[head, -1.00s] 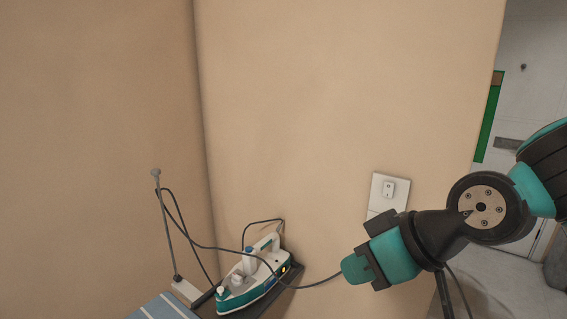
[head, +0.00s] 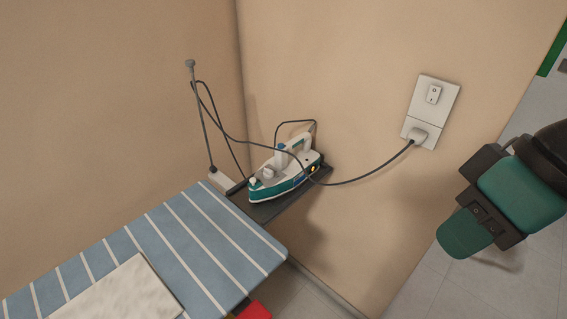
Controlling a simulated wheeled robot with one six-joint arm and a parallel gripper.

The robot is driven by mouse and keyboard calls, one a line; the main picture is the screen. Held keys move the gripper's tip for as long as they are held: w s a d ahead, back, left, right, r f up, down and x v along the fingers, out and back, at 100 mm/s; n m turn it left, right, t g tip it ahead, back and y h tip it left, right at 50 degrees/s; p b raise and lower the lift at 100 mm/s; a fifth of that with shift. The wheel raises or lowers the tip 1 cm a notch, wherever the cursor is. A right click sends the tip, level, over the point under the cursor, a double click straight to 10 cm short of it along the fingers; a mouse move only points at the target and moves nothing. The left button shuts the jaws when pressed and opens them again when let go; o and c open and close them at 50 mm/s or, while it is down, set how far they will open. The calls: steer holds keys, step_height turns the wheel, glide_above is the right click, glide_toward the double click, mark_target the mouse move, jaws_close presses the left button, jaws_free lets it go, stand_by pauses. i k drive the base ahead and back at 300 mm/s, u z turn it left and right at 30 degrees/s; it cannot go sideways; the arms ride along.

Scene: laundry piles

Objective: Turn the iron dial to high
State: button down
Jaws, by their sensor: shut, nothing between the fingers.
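The teal and white iron (head: 290,181) rests on a dark stand (head: 268,210) at the end of the ironing board. A small white round knob (head: 268,172) shows on its top near the front, likely the dial; its setting is too small to read. A small amber light shows at the iron's rear. My gripper (head: 462,236) is at the right side of the picture, well apart from the iron, with its teal fingers shut and empty.
The striped blue ironing board (head: 215,233) carries a pale folded cloth (head: 118,292). A grey cord runs from the iron to the wall outlet (head: 432,112). A red thing (head: 254,311) lies below the board.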

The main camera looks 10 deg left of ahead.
mark_target(268, 174)
steer(key=k, duration=0.5)
steer(key=u, duration=0.2)
steer(key=i, duration=0.35)
steer(key=u, duration=0.85)
steer(key=i, duration=0.6)
steer(key=u, duration=0.6)
